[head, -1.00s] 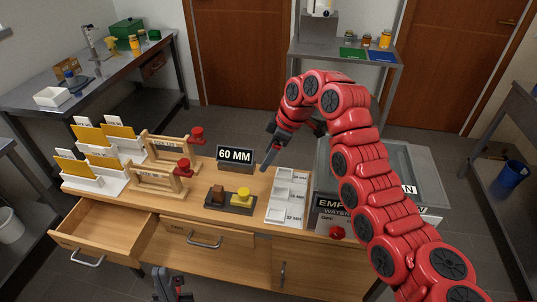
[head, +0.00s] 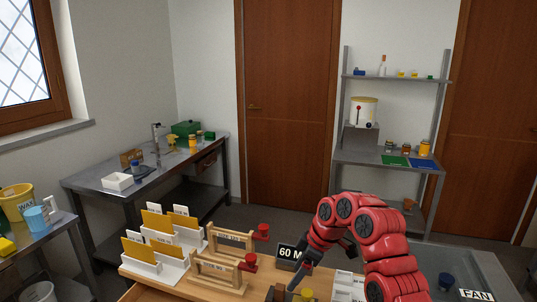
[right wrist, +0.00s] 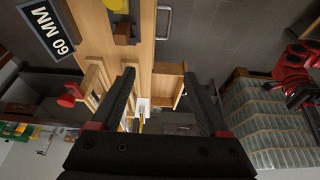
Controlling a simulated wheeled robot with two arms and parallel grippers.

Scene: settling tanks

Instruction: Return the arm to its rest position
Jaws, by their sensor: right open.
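My right arm (head: 385,240) is red and reaches in from the lower right of the head view, bent over the right part of the wooden desk (head: 140,290). My right gripper (head: 322,272) is open and empty, in front of the 60 MM sign (head: 288,256) and partly covering it. In the right wrist view the two dark fingers (right wrist: 160,85) stand wide apart with nothing between them. My left arm, red, shows at the right edge of that view with its dark gripper (right wrist: 298,95); its jaws are too small to judge. It does not show in the head view.
Wooden racks with red knobs (head: 230,240) and white holders with yellow cards (head: 165,245) stand on the desk's left. Open floor shows behind the desk.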

